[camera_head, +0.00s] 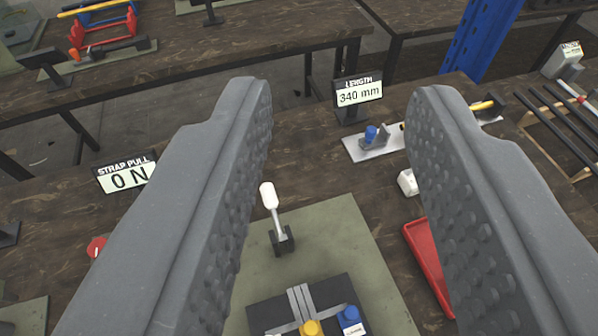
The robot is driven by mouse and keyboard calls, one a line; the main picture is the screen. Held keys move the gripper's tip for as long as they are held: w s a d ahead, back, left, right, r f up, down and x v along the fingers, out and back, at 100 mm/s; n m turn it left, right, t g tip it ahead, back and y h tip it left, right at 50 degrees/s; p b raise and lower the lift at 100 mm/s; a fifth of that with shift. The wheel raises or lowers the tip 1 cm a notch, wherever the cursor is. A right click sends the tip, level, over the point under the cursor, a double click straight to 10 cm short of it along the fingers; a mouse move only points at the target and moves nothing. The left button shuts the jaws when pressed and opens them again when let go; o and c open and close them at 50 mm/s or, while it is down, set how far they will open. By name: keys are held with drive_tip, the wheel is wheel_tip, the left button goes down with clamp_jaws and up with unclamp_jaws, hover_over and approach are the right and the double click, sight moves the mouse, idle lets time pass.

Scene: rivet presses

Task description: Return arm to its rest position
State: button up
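My gripper (340,110) is open and empty. Its two grey studded fingers stand wide apart on the left and right of the head view, pointing away over a dark wooden bench. Between them, lower down, a lever with a white handle (268,196) stands upright on a grey-green mat (352,232). Nearer, a dark block (262,314) with metal strips, a yellow knob (311,328) and a blue knob (350,314) sits on the mat. The fingers touch nothing that I can see. The rest of the arm is not in view.
A "STRAP PULL 0 N" sign (126,174) stands left, a "LENGTH 340 mm" sign (359,92) ahead. A metal plate with a blue knob (371,134) lies beyond the fingertips. A red tray (430,268) is partly behind the right finger. A blue post (480,38) rises at the back.

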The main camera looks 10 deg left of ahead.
wheel_tip(320, 180, up, 6)
drive_tip(key=p, duration=0.6)
idle(0.7)
